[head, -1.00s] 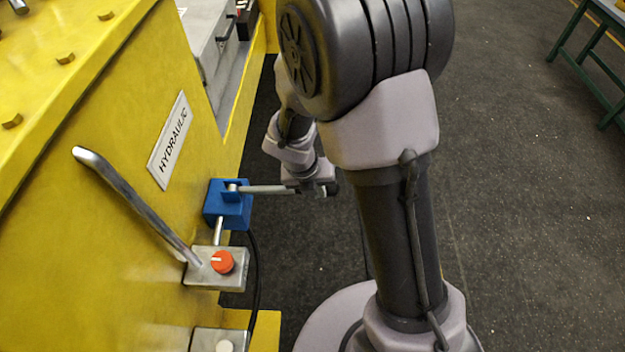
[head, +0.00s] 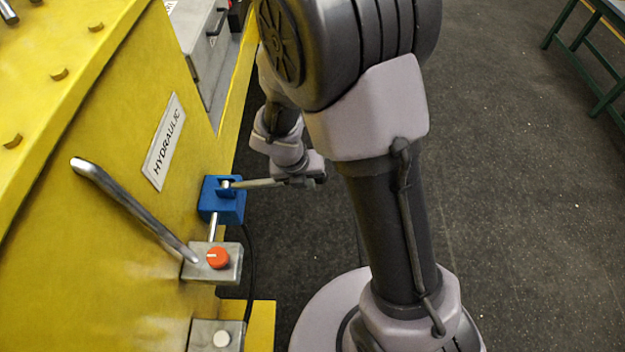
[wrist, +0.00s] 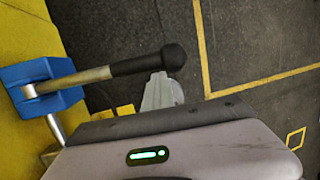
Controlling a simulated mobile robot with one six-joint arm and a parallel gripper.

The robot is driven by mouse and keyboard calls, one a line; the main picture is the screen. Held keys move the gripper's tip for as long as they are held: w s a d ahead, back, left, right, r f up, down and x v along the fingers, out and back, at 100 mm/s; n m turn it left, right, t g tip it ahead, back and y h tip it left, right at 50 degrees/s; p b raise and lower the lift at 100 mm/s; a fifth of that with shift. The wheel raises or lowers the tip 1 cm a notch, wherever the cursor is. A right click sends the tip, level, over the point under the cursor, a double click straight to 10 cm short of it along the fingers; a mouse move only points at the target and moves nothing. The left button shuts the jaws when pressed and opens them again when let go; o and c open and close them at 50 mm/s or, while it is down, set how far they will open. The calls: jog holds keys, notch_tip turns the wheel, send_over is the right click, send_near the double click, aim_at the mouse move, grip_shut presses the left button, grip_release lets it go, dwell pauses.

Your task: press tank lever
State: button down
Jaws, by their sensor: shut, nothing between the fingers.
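A lever (head: 255,184) sticks out to the right from a blue valve block (head: 222,205) on the yellow machine side. In the wrist view the lever (wrist: 75,81) has a bare metal rod, a black grip and a round black knob at its end. My gripper (wrist: 161,90) is shut and empty, its pale fingertips close beside the black grip. I cannot tell whether they touch it. In the head view my gripper (head: 312,178) is at the lever's outer end, where the wrist and fingers partly hide the knob.
A bent silver handle (head: 130,205) and a grey box with a red knob (head: 218,258) sit left of and below the block. A black cable hangs beside them. The yellow machine wall (head: 60,240) fills the left. Dark floor to the right is open, with a green-legged table (head: 585,55) far off.

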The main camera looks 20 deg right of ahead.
notch_tip(320, 180, up, 7)
jog(key=s+p, duration=0.1)
jog(key=s, duration=0.1)
jog(key=shift+s+d+p, duration=0.15)
jog(key=shift+p, duration=0.2)
jog(key=shift+d, duration=0.1)
dwell(0.4)
